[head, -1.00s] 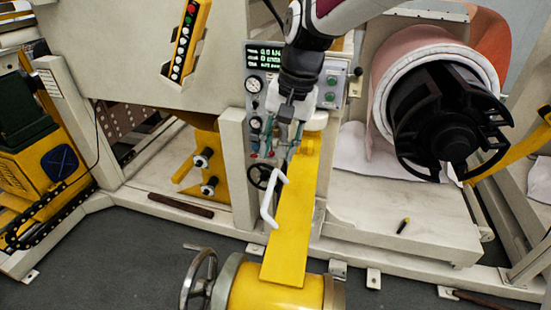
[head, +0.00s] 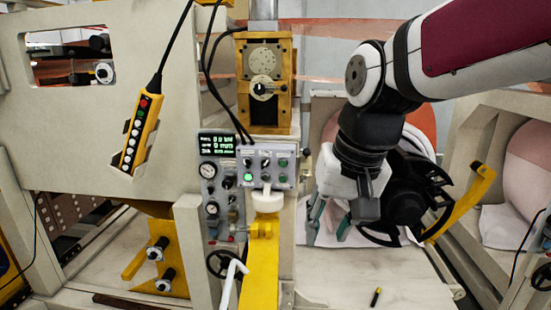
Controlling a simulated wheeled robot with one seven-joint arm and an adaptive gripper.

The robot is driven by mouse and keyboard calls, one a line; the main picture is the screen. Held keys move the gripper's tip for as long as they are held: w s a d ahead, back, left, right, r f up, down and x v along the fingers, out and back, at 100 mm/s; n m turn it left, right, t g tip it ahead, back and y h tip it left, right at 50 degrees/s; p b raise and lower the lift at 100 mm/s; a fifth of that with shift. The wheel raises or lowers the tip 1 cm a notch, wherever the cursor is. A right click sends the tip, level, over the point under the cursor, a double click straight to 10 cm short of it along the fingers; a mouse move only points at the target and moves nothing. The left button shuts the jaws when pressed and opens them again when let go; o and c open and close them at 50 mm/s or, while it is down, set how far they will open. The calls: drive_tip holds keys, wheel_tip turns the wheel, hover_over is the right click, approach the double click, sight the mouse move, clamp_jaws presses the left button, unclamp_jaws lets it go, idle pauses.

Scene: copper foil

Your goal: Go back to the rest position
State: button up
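My gripper (head: 328,222) hangs at the right of the centre, at the end of my arm. Its two teal-tipped fingers point down and stand apart, with nothing seen between them. It is in front of the black reel hub (head: 405,195) and covers part of it. The control panel (head: 265,165) with a lit green button is to its left, apart from it.
A yellow pendant with buttons (head: 140,130) hangs from a cable at the left. A yellow beam (head: 262,270) rises below the panel. A yellow curved arm (head: 460,203) is right of the hub.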

drive_tip(key=s+d+f+t+h, duration=0.1)
drive_tip(key=s+d+t, duration=0.1)
drive_tip(key=s+d, duration=0.9)
drive_tip(key=shift+s+f+t+h, duration=0.2)
drive_tip(key=shift+s+t+h, duration=0.1)
drive_tip(key=shift+s, duration=0.5)
idle(0.8)
